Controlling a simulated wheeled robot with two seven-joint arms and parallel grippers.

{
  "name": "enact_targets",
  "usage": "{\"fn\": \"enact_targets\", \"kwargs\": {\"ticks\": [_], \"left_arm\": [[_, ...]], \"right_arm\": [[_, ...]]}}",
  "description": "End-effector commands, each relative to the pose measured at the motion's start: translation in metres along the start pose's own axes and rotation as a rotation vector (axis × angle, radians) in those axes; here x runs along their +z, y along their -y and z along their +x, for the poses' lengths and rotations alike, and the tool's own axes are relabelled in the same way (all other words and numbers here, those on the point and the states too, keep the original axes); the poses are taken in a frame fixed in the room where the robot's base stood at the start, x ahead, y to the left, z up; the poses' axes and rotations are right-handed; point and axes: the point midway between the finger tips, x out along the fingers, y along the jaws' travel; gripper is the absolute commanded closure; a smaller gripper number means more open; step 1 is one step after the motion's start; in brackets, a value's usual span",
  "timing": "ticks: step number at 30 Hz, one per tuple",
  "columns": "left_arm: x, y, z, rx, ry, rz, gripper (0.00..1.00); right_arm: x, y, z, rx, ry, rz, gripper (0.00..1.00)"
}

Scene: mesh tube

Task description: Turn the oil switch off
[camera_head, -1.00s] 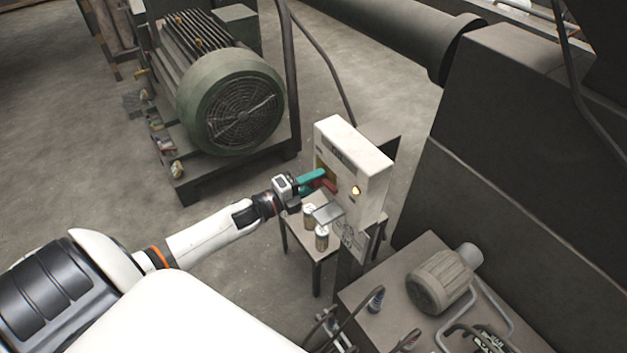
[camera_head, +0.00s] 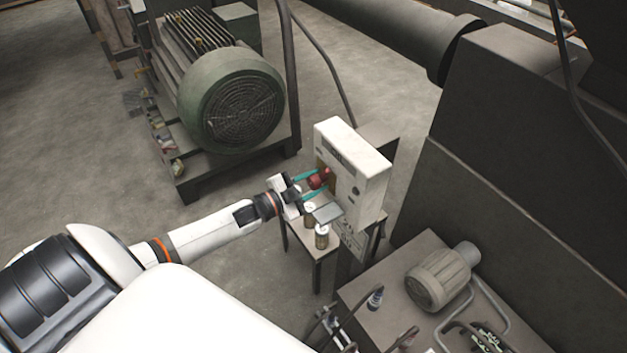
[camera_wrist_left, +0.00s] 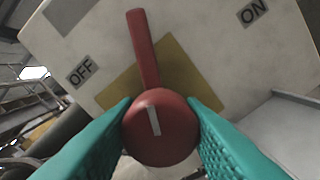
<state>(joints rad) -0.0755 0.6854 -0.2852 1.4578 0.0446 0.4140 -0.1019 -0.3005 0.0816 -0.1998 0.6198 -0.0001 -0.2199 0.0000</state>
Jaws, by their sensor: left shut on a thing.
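The oil switch is a red round knob (camera_wrist_left: 160,128) with a long red lever (camera_wrist_left: 143,45) and a white mark. It sits on a yellow plate (camera_wrist_left: 180,65) on a white control box (camera_head: 352,165). In the left wrist view the lever points up, roughly midway between the OFF label (camera_wrist_left: 82,72) and the ON label (camera_wrist_left: 254,12). My left gripper (camera_head: 314,184) is shut on the red knob, with a green fingertip on each side of it. The knob also shows in the head view (camera_head: 318,181). My right gripper is not in view.
Two cans (camera_head: 321,237) stand on a small table (camera_head: 300,242) below the box. A grey tray (camera_head: 327,212) juts out under the switch. A green motor (camera_head: 240,100) stands behind, and a bench with a pump (camera_head: 438,278) is at the front right.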

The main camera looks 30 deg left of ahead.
Motion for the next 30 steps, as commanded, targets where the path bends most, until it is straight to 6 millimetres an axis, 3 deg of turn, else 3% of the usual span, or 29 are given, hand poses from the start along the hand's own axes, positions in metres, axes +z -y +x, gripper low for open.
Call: {"fn": "enact_targets", "kwargs": {"ticks": [15,30], "left_arm": [[-0.0004,0.0006,-0.0002,-0.001,-0.002,-0.380,0.87],[-0.0008,0.0012,-0.0004,-0.001,-0.002,-0.479,0.87]], "right_arm": [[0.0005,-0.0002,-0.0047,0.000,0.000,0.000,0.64],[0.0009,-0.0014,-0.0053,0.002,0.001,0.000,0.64]]}}
